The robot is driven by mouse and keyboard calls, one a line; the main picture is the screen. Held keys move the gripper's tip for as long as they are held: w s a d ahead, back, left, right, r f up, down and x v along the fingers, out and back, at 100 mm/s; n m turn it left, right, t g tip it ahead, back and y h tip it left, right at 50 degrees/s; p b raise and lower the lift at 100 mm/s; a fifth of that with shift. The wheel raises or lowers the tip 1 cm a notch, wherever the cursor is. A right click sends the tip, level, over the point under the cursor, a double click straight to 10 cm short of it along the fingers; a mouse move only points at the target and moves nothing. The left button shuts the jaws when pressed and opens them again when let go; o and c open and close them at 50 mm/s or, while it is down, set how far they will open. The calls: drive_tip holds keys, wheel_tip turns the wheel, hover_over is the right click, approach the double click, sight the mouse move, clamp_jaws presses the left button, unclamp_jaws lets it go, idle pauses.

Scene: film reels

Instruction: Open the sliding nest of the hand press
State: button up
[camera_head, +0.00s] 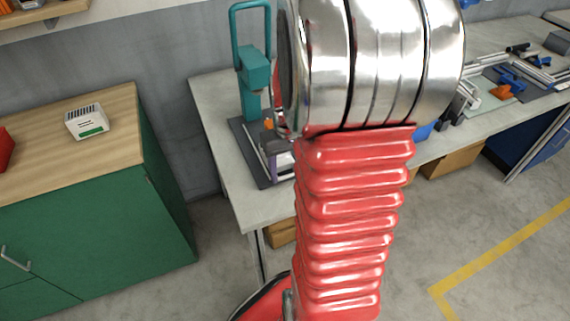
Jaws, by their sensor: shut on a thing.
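The teal hand press (256,68) stands on the grey bench at the left of my arm, with its tall looped handle upright. Its dark base plate (246,152) lies flat on the bench top. Low at the front of the press, beside my arm, a pale and purple part (280,161) shows, with a small orange piece above it. It may be the sliding nest, but my arm hides much of it, and I cannot tell how far it is out. My gripper is hidden behind my large silver joint and red bellows arm.
The grey bench (215,101) runs to the right, with blue and orange fixtures on it. A green cabinet (90,230) with a wooden top stands at the left, holding a small white box (86,121). Cardboard boxes (452,161) sit under the bench. The floor at the right is clear.

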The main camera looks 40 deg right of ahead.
drive_tip(key=o, duration=1.5)
drive_tip(key=shift+r, duration=0.1)
wheel_tip(320, 180, up, 14)
drive_tip(key=shift+f, duration=0.2)
drive_tip(key=shift+w, duration=0.1)
drive_tip(key=s+a+r+n+t, duration=0.1)
drive_tip(key=s+a+t, duration=0.1)
drive_tip(key=a, duration=0.6)
drive_tip(key=s+a+r+n+t, duration=0.1)
drive_tip(key=s+a, duration=0.1)
drive_tip(key=a, duration=0.5)
drive_tip(key=s+a+r+n+t, duration=0.1)
drive_tip(key=s+a+t, duration=0.1)
drive_tip(key=a, duration=0.6)
drive_tip(key=shift+s+a+r+n+t, duration=0.1)
drive_tip(key=shift+a+r+n+t, duration=0.2)
drive_tip(key=shift+r+n, duration=0.1)
